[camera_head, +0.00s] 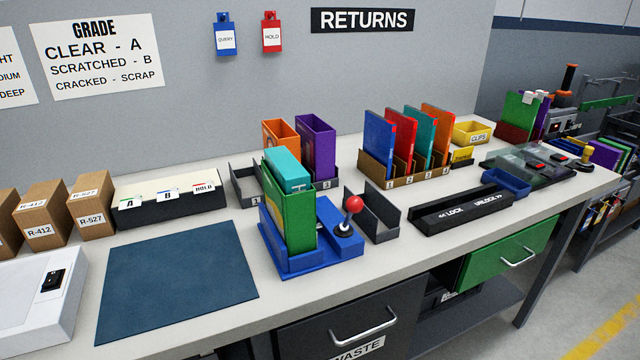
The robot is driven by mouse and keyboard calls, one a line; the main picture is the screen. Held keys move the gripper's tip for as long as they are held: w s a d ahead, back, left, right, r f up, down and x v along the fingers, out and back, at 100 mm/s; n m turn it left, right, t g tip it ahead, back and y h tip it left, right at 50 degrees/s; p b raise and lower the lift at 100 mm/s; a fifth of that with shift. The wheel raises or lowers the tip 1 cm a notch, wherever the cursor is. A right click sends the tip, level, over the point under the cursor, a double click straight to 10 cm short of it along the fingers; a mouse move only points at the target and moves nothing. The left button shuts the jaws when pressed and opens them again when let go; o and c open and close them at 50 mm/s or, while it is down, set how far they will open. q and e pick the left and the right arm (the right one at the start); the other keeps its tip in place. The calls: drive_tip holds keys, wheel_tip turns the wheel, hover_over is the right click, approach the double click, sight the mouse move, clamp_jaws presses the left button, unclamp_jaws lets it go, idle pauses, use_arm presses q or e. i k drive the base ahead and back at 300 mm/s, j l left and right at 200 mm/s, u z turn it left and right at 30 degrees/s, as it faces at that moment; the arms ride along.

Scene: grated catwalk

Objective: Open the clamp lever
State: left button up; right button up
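The clamp lever (354,205) has a red ball knob on a short dark stem. It stands nearly upright, leaning a little to the right in the picture, on the right side of a blue fixture (330,244) near the bench's front edge. A green case (288,215) stands upright in the fixture, with a teal case (286,168) at its top. I cannot tell how the clamp's jaw bears on them. Neither of my grippers is in view.
A black bar marked LOCK and UNLOCK (470,209) lies to the right of the fixture. A grey holder (381,224) stands just right of the lever. Grey holders with orange and purple cases (315,147) are behind. A blue mat (178,280) lies clear at left.

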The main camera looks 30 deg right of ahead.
sight(354, 204)
drive_tip(key=l+z, duration=0.55)
drive_tip(key=z, duration=0.15)
